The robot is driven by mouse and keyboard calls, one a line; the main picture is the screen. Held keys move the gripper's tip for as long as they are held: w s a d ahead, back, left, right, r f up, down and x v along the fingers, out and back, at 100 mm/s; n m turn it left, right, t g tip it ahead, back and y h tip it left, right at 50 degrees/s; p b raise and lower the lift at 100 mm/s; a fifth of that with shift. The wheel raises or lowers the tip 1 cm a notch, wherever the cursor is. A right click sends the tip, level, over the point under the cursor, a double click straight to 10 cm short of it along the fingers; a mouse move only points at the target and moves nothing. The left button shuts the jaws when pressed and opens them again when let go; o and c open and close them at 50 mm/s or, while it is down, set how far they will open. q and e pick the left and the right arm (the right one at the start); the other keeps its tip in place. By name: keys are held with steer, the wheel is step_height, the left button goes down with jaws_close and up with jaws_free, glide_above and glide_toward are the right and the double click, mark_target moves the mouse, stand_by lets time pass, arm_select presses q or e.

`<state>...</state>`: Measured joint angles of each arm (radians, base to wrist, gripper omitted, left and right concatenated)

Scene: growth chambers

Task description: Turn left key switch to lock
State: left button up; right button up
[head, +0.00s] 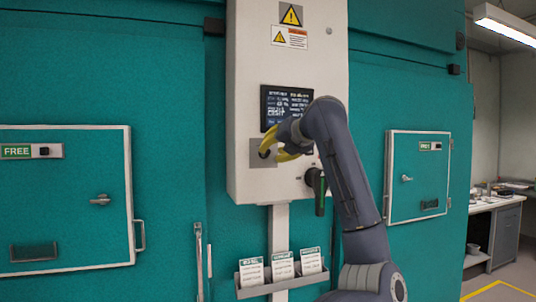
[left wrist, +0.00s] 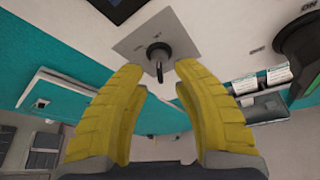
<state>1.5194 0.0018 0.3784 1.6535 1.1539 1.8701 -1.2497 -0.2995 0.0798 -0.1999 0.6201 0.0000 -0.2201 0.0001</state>
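The key switch (head: 264,153) is a small dark round lock on a square grey plate (head: 256,160), low on the left of the white control box (head: 245,100). In the left wrist view the key switch (left wrist: 158,50) has a key (left wrist: 160,72) sticking out of it. My left gripper (head: 273,147) has yellow fingers and is in front of the plate. In the left wrist view the left gripper (left wrist: 162,70) is open, with its fingertips on either side of the key and a gap to each. Any lock marking is unreadable. My right gripper is not in view.
A black and green rotary handle (head: 318,188) juts out right of the plate, close to my left arm. A dark screen (head: 285,104) is above. Card holders (head: 282,275) hang below. Teal doors (head: 65,190) stand either side, the left labelled FREE.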

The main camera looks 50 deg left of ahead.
mark_target(268, 150)
arm_select(q)
steer(key=shift+x, duration=1.55)
jaws_close()
